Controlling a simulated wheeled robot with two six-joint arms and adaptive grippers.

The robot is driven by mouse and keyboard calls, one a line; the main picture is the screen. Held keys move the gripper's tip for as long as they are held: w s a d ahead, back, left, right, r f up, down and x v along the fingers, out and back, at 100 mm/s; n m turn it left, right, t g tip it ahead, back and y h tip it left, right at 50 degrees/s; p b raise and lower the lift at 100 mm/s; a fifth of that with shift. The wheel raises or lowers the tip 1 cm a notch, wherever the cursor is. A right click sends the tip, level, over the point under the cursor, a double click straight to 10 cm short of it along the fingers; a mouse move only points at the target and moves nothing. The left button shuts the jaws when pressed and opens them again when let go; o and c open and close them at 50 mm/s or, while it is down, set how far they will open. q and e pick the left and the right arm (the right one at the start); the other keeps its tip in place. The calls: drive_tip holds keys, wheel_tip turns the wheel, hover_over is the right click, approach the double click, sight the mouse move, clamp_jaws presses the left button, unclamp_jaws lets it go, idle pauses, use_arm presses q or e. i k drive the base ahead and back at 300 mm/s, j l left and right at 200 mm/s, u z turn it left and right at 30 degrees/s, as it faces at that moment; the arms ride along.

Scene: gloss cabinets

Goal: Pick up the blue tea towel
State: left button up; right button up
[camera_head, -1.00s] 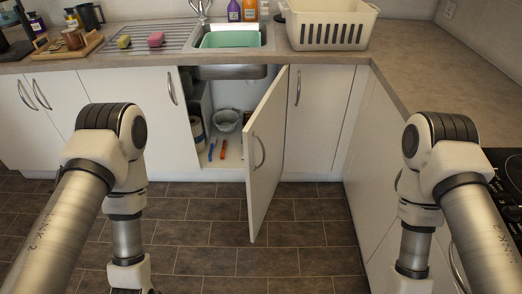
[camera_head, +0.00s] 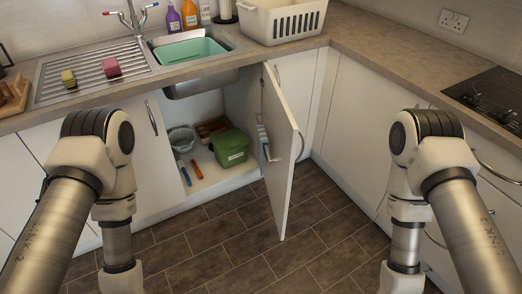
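A narrow pale blue-grey striped cloth (camera_head: 263,139), which looks like the tea towel, hangs on the inner side of the open cabinet door (camera_head: 289,160). It is small in view and its far part cannot be made out. The door stands swung out from the cabinet under the sink. Both my arms reach down at the left and right sides of the picture. Their grippers are below the frame, so neither gripper is seen.
The open cabinet holds a green box (camera_head: 230,148), a grey bowl (camera_head: 182,138) and blue and orange items. Above are a sink with a green basin (camera_head: 186,50) and a white basket (camera_head: 284,22). A hob (camera_head: 490,94) lies right. The tiled floor in front is clear.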

sight(262, 136)
drive_tip(key=k, duration=1)
drive_tip(key=i+j+z, duration=0.1)
drive_tip(key=z, duration=0.3)
drive_tip(key=i+j+z, duration=0.15)
drive_tip(key=z, duration=0.3)
drive_tip(key=i+j+z, duration=0.1)
drive_tip(key=j+z, duration=0.15)
drive_tip(key=z, duration=0.15)
drive_tip(key=i+j+z, duration=0.1)
drive_tip(key=j, duration=0.45)
drive_tip(key=i+j+z, duration=0.15)
drive_tip(key=j, duration=0.35)
drive_tip(key=i+j+z, duration=0.1)
drive_tip(key=j, duration=0.5)
drive_tip(key=i+j+z, duration=0.15)
drive_tip(key=j, duration=0.4)
drive_tip(key=i+j+z, duration=0.1)
drive_tip(key=j, duration=0.45)
drive_tip(key=i+j, duration=0.35)
drive_tip(key=i, duration=0.1)
